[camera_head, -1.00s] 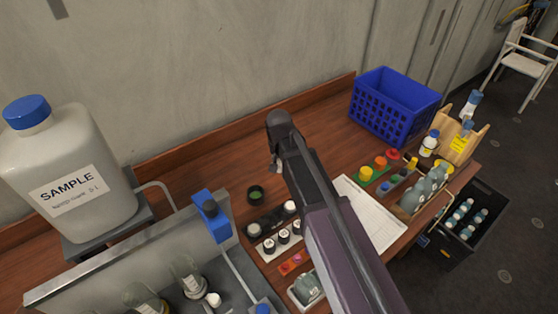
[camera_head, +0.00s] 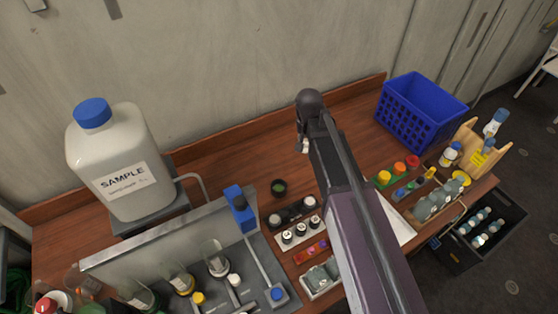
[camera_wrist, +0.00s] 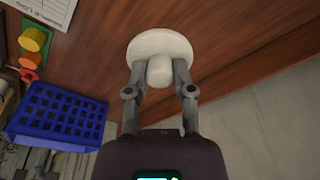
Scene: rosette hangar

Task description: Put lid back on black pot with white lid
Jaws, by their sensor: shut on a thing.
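My gripper (camera_wrist: 160,78) is shut on the knob of a round white lid (camera_wrist: 142,45), seen in the wrist view above the brown tabletop. In the head view my gripper (camera_head: 303,138) is near the back of the bench, with only a small pale bit of the lid showing below it. An uncovered small round black pot (camera_head: 279,187) with green inside stands on the bench, nearer the camera and slightly left of my gripper. The pot is not clearly visible in the wrist view.
A black holder with white-topped pots (camera_head: 293,213) and a white rack (camera_head: 301,232) stand just in front of the pot. A metal stand with a blue clamp (camera_head: 240,208) is left. A blue basket (camera_head: 421,108) stands back right. Bare wood lies behind the pot.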

